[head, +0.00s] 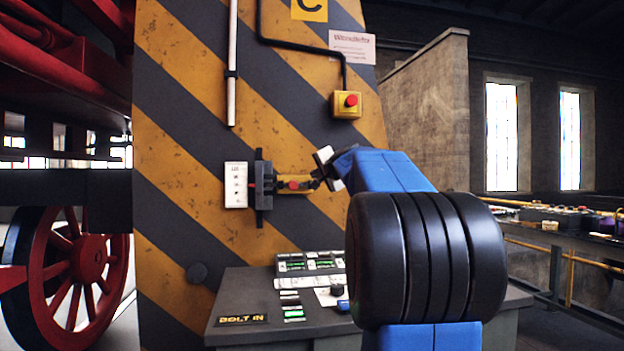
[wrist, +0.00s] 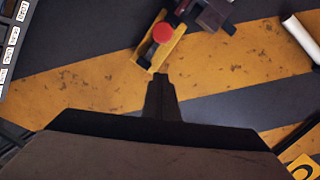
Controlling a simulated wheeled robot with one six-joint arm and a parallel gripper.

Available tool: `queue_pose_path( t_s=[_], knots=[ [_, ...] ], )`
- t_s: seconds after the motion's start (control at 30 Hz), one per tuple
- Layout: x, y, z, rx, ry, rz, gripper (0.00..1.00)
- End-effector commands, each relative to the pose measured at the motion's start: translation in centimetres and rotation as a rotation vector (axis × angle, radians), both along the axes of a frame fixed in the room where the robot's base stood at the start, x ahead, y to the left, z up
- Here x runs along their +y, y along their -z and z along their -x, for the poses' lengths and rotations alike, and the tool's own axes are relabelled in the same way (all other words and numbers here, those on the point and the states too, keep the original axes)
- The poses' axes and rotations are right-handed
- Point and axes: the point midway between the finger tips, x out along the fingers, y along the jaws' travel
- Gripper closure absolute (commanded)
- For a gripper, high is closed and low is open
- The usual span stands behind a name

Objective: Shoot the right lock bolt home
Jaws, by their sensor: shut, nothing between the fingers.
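The lock bolt is on the striped column (head: 190,130). It has a yellow body (head: 281,189) with a red knob (head: 293,185), running right from a dark upright bracket (head: 264,190). In the wrist view the yellow body (wrist: 149,55), red knob (wrist: 162,32) and dark bracket (wrist: 213,15) show at the top. My gripper (head: 316,180) is at the bolt's right end. In the wrist view its fingers (wrist: 160,77) are shut and empty, with the tips close to the yellow end. I cannot tell if they touch it.
A white marked plate (head: 235,185) is left of the bracket. Below stands a console (head: 240,290) with lit green displays and a "BOLT IN" label (head: 242,320). A yellow box with a red button (head: 347,104) is above right. A red-wheeled engine (head: 85,260) stands at left.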

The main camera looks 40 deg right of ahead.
Motion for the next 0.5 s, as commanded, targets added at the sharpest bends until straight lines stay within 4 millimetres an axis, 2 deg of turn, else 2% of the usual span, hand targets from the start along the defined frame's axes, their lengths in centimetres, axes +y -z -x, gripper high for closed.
queue_pose_path(
  t_s=[0.2,0.5],
  knots=[
    [1.3,-0.3,3.5,0.0,0.002,-0.001,1.0],
    [2.2,-0.5,5.8,0.001,0.002,-0.001,1.0]
  ],
)
